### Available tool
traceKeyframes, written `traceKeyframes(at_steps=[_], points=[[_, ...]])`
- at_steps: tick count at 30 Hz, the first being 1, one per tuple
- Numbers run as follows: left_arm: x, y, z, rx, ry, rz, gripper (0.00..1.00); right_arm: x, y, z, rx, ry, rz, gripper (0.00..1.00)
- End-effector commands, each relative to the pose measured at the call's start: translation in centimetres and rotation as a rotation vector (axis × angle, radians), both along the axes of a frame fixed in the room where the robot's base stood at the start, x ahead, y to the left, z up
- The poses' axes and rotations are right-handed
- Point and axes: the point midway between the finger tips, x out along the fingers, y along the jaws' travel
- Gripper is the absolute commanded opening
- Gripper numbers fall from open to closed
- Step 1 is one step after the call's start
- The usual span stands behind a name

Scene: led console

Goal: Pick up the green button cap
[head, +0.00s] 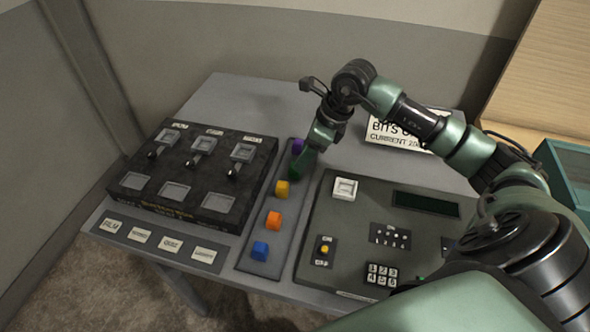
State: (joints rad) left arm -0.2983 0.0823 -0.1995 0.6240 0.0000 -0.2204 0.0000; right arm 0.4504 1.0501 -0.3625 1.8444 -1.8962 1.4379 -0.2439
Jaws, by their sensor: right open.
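The green button cap (294,174) looks dark green and sits in the narrow grey tray (270,232), between the purple cap and the yellow cap. My left gripper is not in view.
The tray also holds a purple cap (298,145), a yellow cap (281,188), an orange cap (274,221) and a blue cap (260,251). A black switch console (150,190) stands left, a grey keypad console (370,215) right. A white sign (382,131) stands behind.

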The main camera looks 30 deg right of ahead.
Motion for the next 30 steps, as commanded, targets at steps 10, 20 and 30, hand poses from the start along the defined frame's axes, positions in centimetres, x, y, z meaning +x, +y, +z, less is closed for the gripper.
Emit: traceKeyframes(at_steps=[10, 20, 30], points=[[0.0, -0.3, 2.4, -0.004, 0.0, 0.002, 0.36, 1.2, 1.5, -4.1, 0.002, 0.003, 0.001, 0.53], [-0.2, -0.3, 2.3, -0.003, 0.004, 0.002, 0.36, 1.3, 1.5, -4.5, -0.001, 0.001, 0.001, 0.39], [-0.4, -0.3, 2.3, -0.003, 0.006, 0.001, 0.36, 1.3, 1.5, -4.5, 0.0, 0.0, 0.001, 0.0]])
